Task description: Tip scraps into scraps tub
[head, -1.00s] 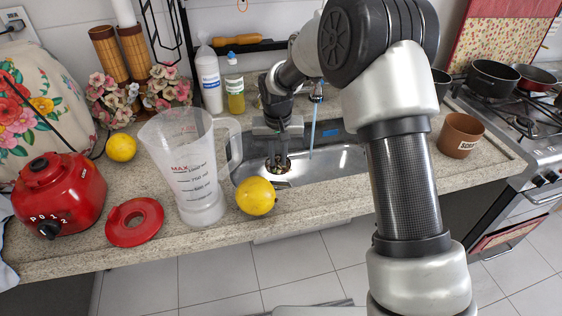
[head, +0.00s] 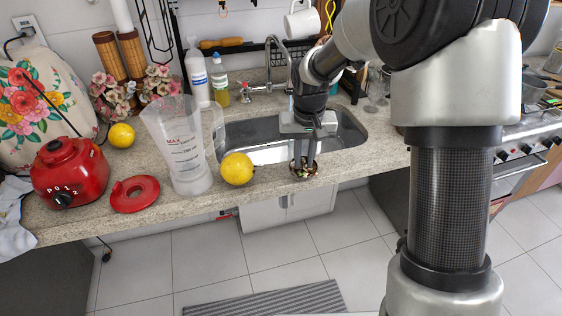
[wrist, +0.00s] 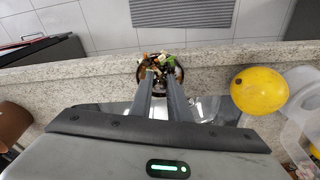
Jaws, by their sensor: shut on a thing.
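My gripper (head: 304,162) is shut on a small round dish of mixed scraps (head: 303,174), in front of the sink at the counter's front edge. In the wrist view the dish (wrist: 161,70) is between the fingertips, roughly level, with orange, green, white and dark bits inside. I cannot tell exactly what kind of dish it is. The scraps tub is not visible in the head view now, where my arm covers that side. A brown rounded thing at the left edge of the wrist view (wrist: 12,124) looks like the tub, partly cut off.
The sink (head: 258,140) lies behind my gripper. Left of it are a yellow lemon (head: 237,168), a clear measuring jug (head: 180,150), a red lid (head: 134,194) and a red blender base (head: 70,172). Bottles stand behind. The stove (head: 530,145) is at the right.

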